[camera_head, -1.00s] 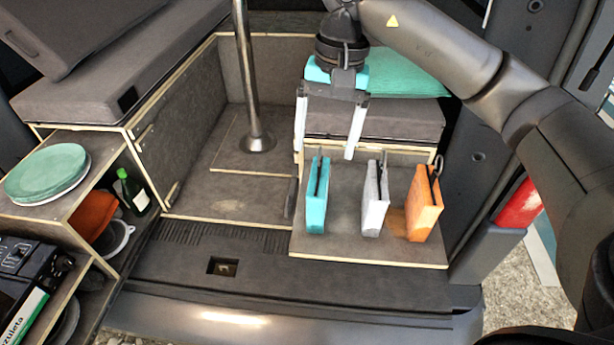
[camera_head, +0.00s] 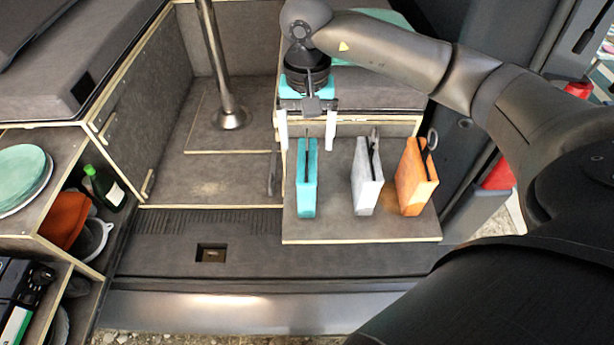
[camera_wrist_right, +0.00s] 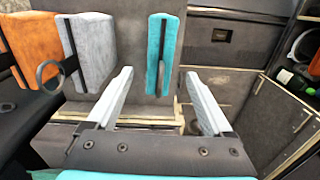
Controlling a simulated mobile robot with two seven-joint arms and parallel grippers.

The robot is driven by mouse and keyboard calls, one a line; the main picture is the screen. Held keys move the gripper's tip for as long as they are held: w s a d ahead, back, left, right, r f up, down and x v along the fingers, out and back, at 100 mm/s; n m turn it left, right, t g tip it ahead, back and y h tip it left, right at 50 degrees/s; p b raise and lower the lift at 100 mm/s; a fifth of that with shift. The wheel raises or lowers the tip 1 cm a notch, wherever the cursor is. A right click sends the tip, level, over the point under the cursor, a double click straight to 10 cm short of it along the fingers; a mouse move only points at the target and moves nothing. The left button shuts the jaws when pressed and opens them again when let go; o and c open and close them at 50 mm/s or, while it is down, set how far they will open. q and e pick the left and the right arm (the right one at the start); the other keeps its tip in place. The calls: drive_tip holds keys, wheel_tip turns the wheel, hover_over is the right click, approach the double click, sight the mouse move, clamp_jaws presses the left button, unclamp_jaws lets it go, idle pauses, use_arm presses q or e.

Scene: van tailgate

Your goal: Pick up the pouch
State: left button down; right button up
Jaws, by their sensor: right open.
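Three upright pouches stand in a row on a grey board: a teal pouch (camera_head: 307,190), a light grey pouch (camera_head: 367,188) and an orange pouch (camera_head: 412,188). My right gripper (camera_head: 307,146) is open and empty at the teal pouch's top end, with one white finger to each side of it. In the right wrist view, the teal pouch (camera_wrist_right: 154,60) shows in line with the gap between the open fingers (camera_wrist_right: 158,76). I cannot tell whether the tips touch it. My left gripper is not in view.
The pouches' board (camera_head: 345,230) has bare room around them. A grey cushioned block (camera_head: 385,97) stands behind it. A metal post (camera_head: 215,60) rises from the van floor. At left, a shelf unit holds teal plates (camera_head: 22,175), a green bottle (camera_head: 105,188) and an orange item (camera_head: 65,218).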

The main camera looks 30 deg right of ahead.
sight(307, 156)
drive_tip(key=shift+s+f+p, duration=0.1)
drive_tip(key=shift+f+p, duration=0.55)
drive_tip(key=shift+f, duration=2)
drive_tip(key=shift+c, duration=0.2)
clamp_jaws()
drive_tip(key=shift+r, duration=0.1)
